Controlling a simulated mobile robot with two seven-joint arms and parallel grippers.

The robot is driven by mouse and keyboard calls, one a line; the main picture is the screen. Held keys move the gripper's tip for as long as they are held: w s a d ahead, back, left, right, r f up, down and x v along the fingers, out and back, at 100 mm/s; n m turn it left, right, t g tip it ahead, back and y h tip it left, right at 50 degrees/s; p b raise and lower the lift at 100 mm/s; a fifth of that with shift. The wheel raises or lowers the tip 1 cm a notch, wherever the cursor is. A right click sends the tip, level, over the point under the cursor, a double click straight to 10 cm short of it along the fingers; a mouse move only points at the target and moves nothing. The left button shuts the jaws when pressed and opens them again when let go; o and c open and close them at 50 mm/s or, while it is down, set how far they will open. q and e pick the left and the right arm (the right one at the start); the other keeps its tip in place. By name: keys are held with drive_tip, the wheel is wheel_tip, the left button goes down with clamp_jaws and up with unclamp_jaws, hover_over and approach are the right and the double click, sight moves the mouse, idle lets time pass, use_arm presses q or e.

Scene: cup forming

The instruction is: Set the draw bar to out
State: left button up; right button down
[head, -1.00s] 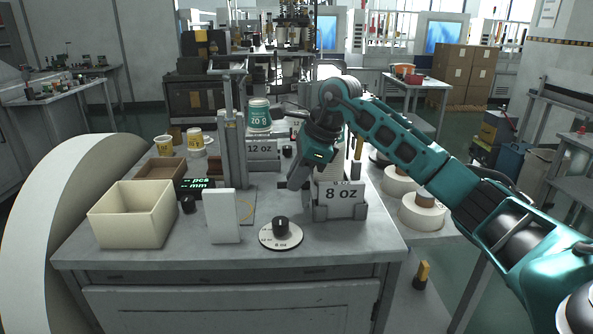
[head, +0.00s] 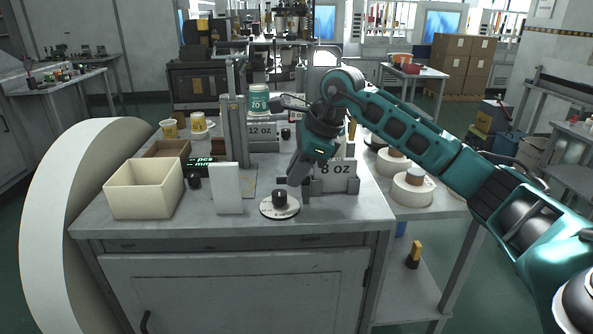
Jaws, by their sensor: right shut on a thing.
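My right gripper (head: 297,180) comes in from the right and points down, just left of the "8 oz" holder (head: 338,186). It is shut on a small dark part that I take to be the draw bar (head: 284,182). The fingers hide most of that part, so its full shape and setting cannot be read. Another small dark piece shows right of the fingertips, by the holder's left side. The fingertips appear close behind a round white dial with a black knob (head: 279,198). My left gripper is not in view.
A white upright panel (head: 227,190) and a cream open box (head: 145,190) stand left of the dial. A grey upright post (head: 238,120), the "12 oz" block (head: 262,132) and a teal cup (head: 259,103) are behind. The front edge of the worktop is clear.

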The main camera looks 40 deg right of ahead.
drive_tip(key=shift+s+a+f, duration=0.15)
drive_tip(key=c, duration=1.1)
unclamp_jaws()
drive_tip(key=shift+s, duration=0.1)
drive_tip(key=v, duration=1.3)
